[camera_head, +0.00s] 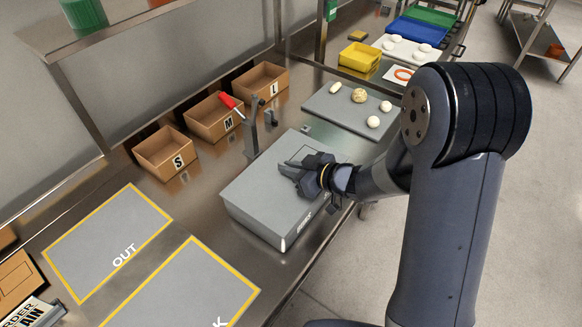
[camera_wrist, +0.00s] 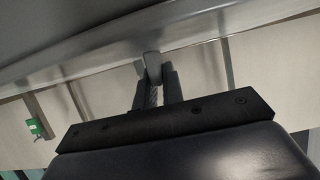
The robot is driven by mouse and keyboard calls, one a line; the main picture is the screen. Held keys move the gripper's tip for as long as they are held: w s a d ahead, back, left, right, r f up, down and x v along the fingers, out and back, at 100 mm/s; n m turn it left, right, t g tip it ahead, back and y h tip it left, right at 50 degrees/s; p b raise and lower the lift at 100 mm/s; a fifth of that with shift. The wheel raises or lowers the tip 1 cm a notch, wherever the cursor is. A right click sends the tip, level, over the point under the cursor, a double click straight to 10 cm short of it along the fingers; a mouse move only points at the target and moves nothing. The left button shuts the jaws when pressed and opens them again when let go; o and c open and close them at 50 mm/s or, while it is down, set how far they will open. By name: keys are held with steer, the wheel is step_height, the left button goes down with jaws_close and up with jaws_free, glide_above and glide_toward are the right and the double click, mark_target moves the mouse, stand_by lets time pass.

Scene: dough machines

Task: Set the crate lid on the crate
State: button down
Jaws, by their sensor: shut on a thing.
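My gripper (camera_head: 288,169) is over the lid's right half, low and nearly level. It is shut on a small grey piece (camera_wrist: 152,68), seen between the fingers in the wrist view, apparently the lid's grip. My fingers hide most of that grip in the head view.
A clamp-like stand with a red handle (camera_head: 231,103) rises just behind the crate. A grey board (camera_head: 350,108) with dough pieces lies right. The OUT mat (camera_head: 107,243) is left.

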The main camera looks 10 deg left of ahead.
steer(key=c, duration=1.5)
jaws_free()
steer(key=shift+o, duration=0.2)
steer(key=shift+d, duration=0.1)
steer(key=v, duration=1)
steer(key=shift+s+d, duration=0.25)
steer(key=shift+d, duration=0.05)
steer(key=shift+a+r, duration=0.1)
steer(key=x, duration=1)
steer(key=shift+w+a, duration=0.2)
steer(key=shift+a, duration=0.1)
steer(key=shift+r+p, duration=0.3)
steer(key=shift+f, duration=0.15)
